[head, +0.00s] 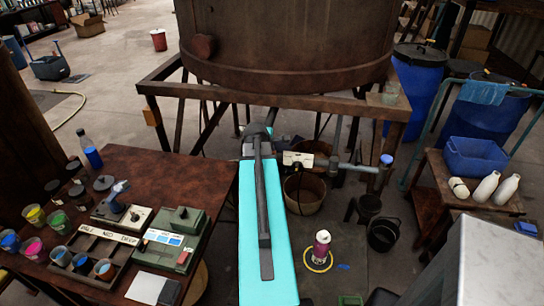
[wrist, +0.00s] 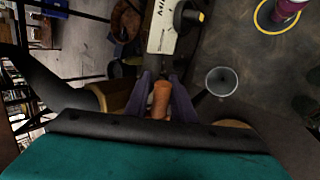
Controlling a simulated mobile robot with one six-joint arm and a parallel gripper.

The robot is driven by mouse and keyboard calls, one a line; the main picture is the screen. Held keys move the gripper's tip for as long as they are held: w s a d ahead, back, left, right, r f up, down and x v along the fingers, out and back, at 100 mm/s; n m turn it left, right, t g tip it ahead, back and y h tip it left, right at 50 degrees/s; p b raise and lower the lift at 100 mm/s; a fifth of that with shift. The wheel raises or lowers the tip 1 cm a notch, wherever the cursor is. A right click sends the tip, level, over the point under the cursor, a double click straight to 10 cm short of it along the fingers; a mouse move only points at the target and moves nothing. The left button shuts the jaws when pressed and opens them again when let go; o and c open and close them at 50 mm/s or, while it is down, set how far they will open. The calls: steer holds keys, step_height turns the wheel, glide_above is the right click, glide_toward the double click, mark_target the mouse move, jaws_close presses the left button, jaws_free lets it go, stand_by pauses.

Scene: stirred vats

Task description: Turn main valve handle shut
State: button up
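A white plate with black lettering (wrist: 161,28) shows at the top of the wrist view; it also shows in the head view (head: 298,158), beside my gripper under the vat. A black part with a yellow end (wrist: 190,17) lies at the plate's right side. My gripper's (wrist: 163,82) two purplish fingers point at the plate. An orange-brown cylinder (wrist: 161,101), perhaps the valve's handle grip, lies between the fingers. I cannot tell whether both fingers press on it. In the head view, my own arm hides the fingertips and the cylinder.
A large rusty vat (head: 290,40) stands on a frame (head: 180,90) above the plate. A cluttered table (head: 160,165) is at left. Wooden tubs (head: 305,193), a black bucket (head: 383,235) and a purple-and-white can (head: 321,245) stand on the floor at right. Blue drums (head: 420,75) are farther right.

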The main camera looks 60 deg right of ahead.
steer(key=b+v, duration=0.6)
steer(key=v, duration=0.7)
steer(key=shift+a+r, duration=0.2)
steer(key=shift+r, duration=0.1)
stand_by(0.6)
